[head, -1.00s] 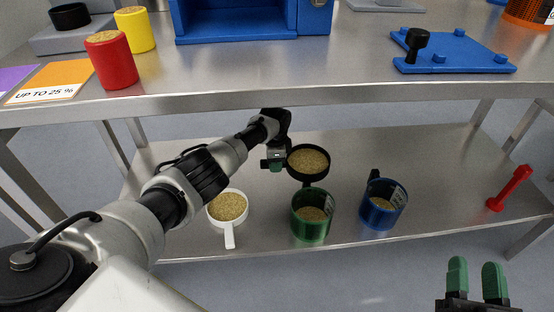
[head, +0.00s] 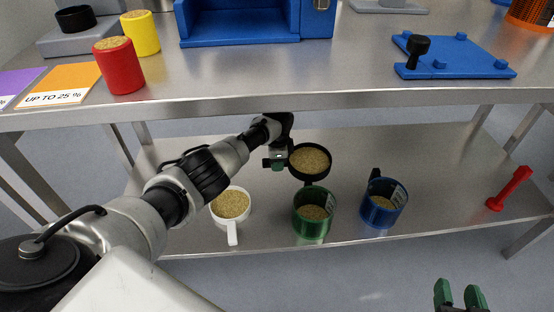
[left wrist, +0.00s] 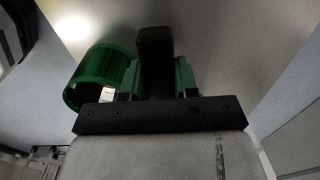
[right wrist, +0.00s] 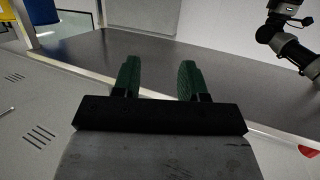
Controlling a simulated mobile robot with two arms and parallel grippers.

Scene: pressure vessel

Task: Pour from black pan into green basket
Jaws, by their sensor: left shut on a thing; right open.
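The black pan (head: 310,160), full of tan grains, is above or on the lower shelf, behind the green basket. I cannot tell whether it touches the shelf. My left gripper (head: 281,164) is shut on its handle; in the left wrist view a dark handle (left wrist: 155,62) sits between the green fingers (left wrist: 156,78). The green basket (head: 313,225) stands upright on the lower shelf with some grains inside; it also shows in the left wrist view (left wrist: 88,82). My right gripper (head: 460,294) is open and empty in front of the shelf, also seen in the right wrist view (right wrist: 158,80).
A blue basket (head: 380,212) with grains stands right of the green one. A white pan (head: 232,226) with grains lies left. A red tool (head: 512,188) is far right. The upper table edge (head: 300,101) overhangs the lower shelf (head: 430,185).

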